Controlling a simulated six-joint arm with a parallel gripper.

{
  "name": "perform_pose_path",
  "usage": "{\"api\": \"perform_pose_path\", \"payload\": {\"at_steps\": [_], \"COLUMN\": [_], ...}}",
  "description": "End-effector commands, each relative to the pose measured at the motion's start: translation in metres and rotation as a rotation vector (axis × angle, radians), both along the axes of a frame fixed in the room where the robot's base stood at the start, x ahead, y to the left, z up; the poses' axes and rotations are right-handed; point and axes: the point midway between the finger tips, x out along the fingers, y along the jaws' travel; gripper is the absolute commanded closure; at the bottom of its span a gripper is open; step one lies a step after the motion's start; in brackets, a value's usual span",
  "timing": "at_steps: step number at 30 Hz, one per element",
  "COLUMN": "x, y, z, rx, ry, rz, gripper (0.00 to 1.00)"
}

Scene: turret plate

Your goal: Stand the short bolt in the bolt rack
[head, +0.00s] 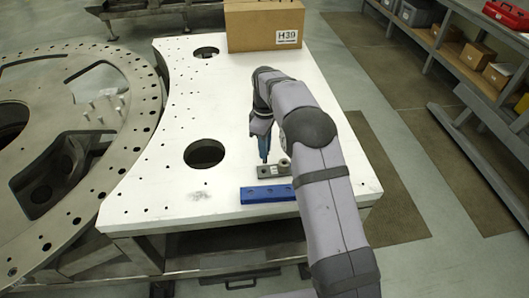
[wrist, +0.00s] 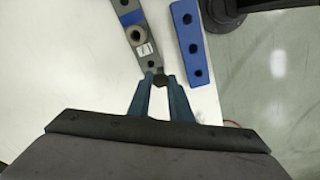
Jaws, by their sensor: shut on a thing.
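My gripper (wrist: 160,77) is shut on a small dark piece, apparently the head of the short bolt (wrist: 160,82), seen between the fingertips in the wrist view. The bolt's shank is hidden. In the head view my gripper (head: 264,158) points down at the left end of a grey bar (head: 268,171). That bar (wrist: 151,63) has holes, a pale label and a raised round collar (wrist: 138,35). A blue bar (head: 267,194) with a row of holes lies beside it, and also shows in the wrist view (wrist: 189,32). I cannot tell which bar is the bolt rack.
The white plate (head: 165,130) has large round openings and small holes. A cardboard box (head: 262,27) stands at its far edge. A metal ring (head: 130,150) with several pale pegs inside lies left. Shelves stand right. The plate left of my gripper is clear.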

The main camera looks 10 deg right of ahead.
Motion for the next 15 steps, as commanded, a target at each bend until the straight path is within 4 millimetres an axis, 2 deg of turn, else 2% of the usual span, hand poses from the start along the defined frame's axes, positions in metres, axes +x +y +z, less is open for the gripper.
{"api": "perform_pose_path", "payload": {"at_steps": [9,15], "x": [-0.051,-0.074], "y": [-0.002,-0.004], "z": [0.013,0.017], "rx": [0.0,0.0], "ry": [-0.002,-0.001], "rz": [-0.005,-0.008], "gripper": [1.0,1.0]}}
